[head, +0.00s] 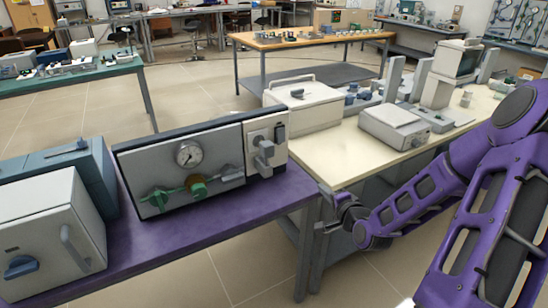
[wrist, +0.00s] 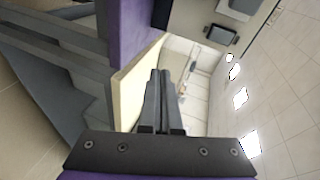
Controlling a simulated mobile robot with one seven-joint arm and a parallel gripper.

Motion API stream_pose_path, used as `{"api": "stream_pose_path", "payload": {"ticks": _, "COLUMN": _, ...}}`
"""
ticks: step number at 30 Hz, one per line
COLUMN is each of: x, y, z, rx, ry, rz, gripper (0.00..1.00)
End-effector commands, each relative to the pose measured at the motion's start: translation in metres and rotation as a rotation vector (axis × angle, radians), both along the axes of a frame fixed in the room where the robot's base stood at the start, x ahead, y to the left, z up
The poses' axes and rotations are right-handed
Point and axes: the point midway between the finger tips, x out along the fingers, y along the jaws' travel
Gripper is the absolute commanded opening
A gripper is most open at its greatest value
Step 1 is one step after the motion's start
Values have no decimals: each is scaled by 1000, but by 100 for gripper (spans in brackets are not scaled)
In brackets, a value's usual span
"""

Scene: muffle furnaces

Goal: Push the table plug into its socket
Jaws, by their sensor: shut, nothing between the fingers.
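My gripper (head: 328,205) is at the right end of the purple bench, in front of the cream bench's front edge. In the wrist view its two dark fingers (wrist: 160,75) lie together, with nothing between them. A white box (head: 281,128) with a grey protruding fitting (head: 264,152) is at the right end of the gauge panel. This fitting may be the plug in its socket, but I cannot tell. It is left of my gripper and apart from it. No loose plug is clearly visible in either view.
The purple bench (head: 190,240) carries the gauge panel (head: 215,150) with green valves and a grey furnace (head: 50,235) at left. The cream bench (head: 345,155) holds a white box (head: 302,105) and a low grey instrument (head: 394,125). Bare floor lies in front.

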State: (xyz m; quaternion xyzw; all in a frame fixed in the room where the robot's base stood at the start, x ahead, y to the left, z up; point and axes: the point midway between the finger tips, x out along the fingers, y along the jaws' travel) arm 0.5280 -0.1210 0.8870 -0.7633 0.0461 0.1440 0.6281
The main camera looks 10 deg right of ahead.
Motion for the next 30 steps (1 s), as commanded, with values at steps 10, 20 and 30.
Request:
{"api": "stream_pose_path", "payload": {"ticks": 10, "x": -53, "y": 73, "z": 67, "rx": 225, "ry": -223, "rz": 163, "gripper": 0}}
{"api": "stream_pose_path", "payload": {"ticks": 20, "x": -21, "y": 89, "z": 72, "rx": 232, "ry": -241, "rz": 177, "gripper": 0}}
{"api": "stream_pose_path", "payload": {"ticks": 30, "x": 47, "y": 111, "z": 72, "rx": 233, "ry": -239, "rz": 176, "gripper": 0}}
